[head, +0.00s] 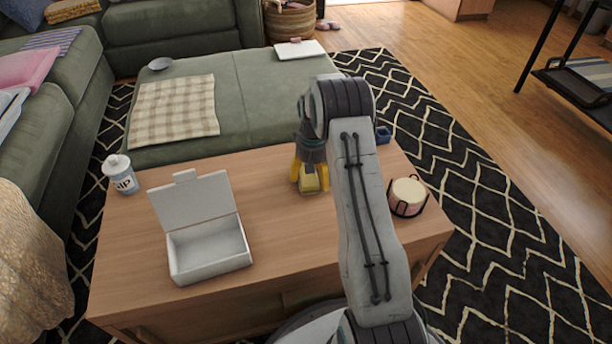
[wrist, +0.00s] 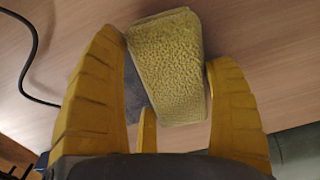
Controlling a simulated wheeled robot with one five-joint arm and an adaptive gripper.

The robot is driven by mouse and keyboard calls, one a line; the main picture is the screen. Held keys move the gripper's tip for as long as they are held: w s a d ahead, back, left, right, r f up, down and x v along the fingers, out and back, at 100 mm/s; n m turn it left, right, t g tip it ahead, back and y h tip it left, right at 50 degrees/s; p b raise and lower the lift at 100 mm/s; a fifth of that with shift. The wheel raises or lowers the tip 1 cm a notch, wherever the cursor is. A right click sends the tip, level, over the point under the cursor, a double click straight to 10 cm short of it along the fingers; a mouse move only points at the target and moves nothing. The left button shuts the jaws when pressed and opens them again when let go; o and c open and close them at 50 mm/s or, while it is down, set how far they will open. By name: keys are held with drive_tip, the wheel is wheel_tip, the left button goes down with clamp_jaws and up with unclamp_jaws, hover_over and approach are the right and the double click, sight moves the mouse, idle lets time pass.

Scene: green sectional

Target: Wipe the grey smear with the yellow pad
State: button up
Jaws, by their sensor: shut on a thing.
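The yellow pad (head: 309,184) is between the yellow fingers of my gripper (head: 311,178), low over the wooden table near its far side. In the wrist view my gripper (wrist: 170,90) is shut on the pad (wrist: 168,65), which sits at a slight tilt between the fingers. I cannot tell whether the pad touches the tabletop. A dark grey patch, seemingly the grey smear (wrist: 136,97), shows between the pad and the left finger in the wrist view. The pad and fingers hide part of that area. I cannot make out the smear in the head view.
On the table (head: 140,225) stand an open white box (head: 210,252), a lidded jar (head: 120,176) at the left and a candle in a black wire holder (head: 407,197) at the right. A small blue container (head: 383,134) is behind my arm. A green ottoman (head: 255,95) adjoins the far edge.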

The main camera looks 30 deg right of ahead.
sight(301, 167)
drive_tip(key=shift+s+d+f+p, duration=0.1)
drive_tip(key=shift+s+d+p, duration=0.15)
drive_tip(key=shift+d, duration=1.1)
drive_tip(key=shift+s+d+p, duration=0.15)
drive_tip(key=shift+s+d, duration=0.2)
drive_tip(key=shift+d, duration=1.05)
drive_tip(key=shift+s+d+f+p, duration=0.1)
drive_tip(key=shift+s+d+p, duration=0.15)
drive_tip(key=shift+d, duration=1.1)
drive_tip(key=shift+s+d+r+p, duration=0.1)
drive_tip(key=shift+s+d+p, duration=0.1)
drive_tip(key=shift+d, duration=0.65)
drive_tip(key=shift+s+d+r+p, duration=0.1)
drive_tip(key=shift+s+d, duration=0.05)
drive_tip(key=shift+d, duration=0.65)
drive_tip(key=shift+w+d+f, duration=0.15)
drive_tip(key=shift+w+d, duration=0.05)
drive_tip(key=shift+w, duration=0.65)
drive_tip(key=shift+a, duration=0.1)
